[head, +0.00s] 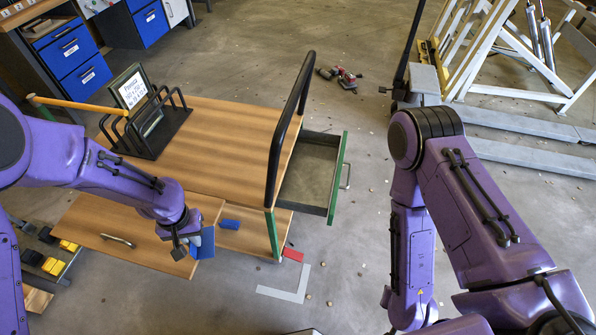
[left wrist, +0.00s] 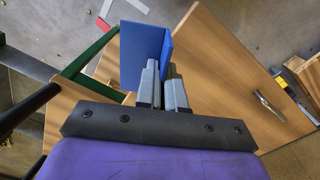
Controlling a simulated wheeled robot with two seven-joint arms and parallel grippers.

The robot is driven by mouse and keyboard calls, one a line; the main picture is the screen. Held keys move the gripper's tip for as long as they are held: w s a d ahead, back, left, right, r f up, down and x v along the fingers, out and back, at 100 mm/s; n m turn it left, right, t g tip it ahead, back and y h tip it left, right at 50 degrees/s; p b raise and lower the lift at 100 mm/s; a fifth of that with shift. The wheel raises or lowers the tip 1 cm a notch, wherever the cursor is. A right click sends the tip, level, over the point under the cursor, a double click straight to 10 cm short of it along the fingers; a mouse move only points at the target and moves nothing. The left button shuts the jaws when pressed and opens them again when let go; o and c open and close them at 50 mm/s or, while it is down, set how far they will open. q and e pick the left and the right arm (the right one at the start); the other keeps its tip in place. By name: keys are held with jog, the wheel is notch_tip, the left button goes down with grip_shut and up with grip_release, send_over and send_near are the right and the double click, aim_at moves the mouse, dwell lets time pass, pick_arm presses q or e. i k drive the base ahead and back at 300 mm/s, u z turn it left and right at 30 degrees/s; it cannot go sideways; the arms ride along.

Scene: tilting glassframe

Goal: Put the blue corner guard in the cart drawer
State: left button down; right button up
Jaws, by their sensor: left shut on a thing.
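The blue corner guard (head: 207,243) is an L-shaped blue piece held by my left gripper (head: 186,241), in front of the cart's near side. In the left wrist view the guard (left wrist: 143,55) stands between the grey fingers (left wrist: 163,88), which are shut on it. The cart (head: 225,140) has a wooden top and a black push handle. Its drawer (head: 308,172) is pulled open on the right side, with a green front, and looks empty. The guard is left of the drawer and outside it. My right arm shows at right; its gripper is out of view.
A black rack (head: 150,130) stands on the cart top. A wooden panel with a handle (head: 117,241) juts out at the near left. Another blue piece (head: 230,224) lies low beside it. A red drill (head: 346,78) lies on the floor behind; floor right of the drawer is mostly clear.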

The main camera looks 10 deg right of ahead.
aim_at(302, 178)
jog(key=z, duration=1.85)
jog(key=i, duration=2.2)
jog(key=u, duration=2.35)
